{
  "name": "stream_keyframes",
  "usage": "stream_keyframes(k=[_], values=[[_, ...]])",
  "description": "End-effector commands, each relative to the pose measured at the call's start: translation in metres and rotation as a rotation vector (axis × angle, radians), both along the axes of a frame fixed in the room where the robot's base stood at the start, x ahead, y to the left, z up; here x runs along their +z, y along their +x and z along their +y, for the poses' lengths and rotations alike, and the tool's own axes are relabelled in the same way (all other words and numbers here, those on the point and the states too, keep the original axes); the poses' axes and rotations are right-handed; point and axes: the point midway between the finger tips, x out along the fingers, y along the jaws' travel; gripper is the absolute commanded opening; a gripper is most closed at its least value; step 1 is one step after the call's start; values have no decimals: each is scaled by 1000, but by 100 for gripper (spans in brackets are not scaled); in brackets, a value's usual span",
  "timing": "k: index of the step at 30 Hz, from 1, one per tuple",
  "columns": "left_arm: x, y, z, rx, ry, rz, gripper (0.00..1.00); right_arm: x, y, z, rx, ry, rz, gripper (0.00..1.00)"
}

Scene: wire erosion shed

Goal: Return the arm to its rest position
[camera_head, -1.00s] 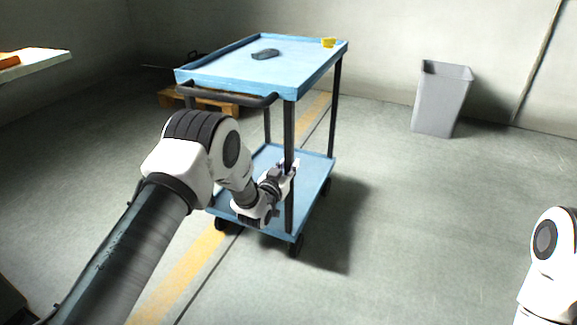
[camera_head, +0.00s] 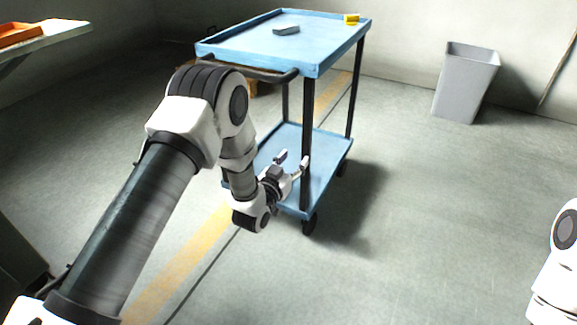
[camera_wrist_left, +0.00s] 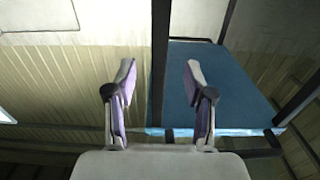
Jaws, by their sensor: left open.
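My left arm comes in from the left in the head view. Its gripper (camera_head: 292,162) is open and empty, in front of the blue cart's near corner post and the lower shelf (camera_head: 327,169). I cannot tell whether it touches the cart. In the left wrist view the two fingers (camera_wrist_left: 158,95) stand apart with nothing between them, and a dark post and a blue shelf (camera_wrist_left: 225,85) of the cart show beyond. Part of my right arm shows at the right edge of the head view; its gripper is out of view.
The cart's top tray (camera_head: 250,47) holds a dark grey object (camera_head: 286,30) and a yellow object (camera_head: 351,19). A grey bin (camera_head: 465,85) stands at the back right. An orange tray (camera_head: 20,35) sits on a table at the left. The floor right of the cart is clear.

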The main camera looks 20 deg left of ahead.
Motion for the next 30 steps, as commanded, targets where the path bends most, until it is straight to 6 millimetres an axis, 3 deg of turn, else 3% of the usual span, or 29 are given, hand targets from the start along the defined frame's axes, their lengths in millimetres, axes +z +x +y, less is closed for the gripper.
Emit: stream_keyframes(k=[6, 23, 26, 29, 30], values=[[0, -28, 2, -1, 0, 0, 53, 0, 0, 0, 0, 0, 0, 66], [-6, -34, 2, -2, 0, 18, 53, 5, 0, 0, 0, 0, 0, 66], [-34, -58, -3, -9, 2, 108, 53, 17, 0, 0, 0, 0, 0, 66], [-87, -108, -6, -1, 6, 332, 53, 26, 0, 0, 0, 0, 0, 66], [-111, -134, -7, 3, 8, 449, 53, 29, 0, 0, 0, 0, 0, 66]])
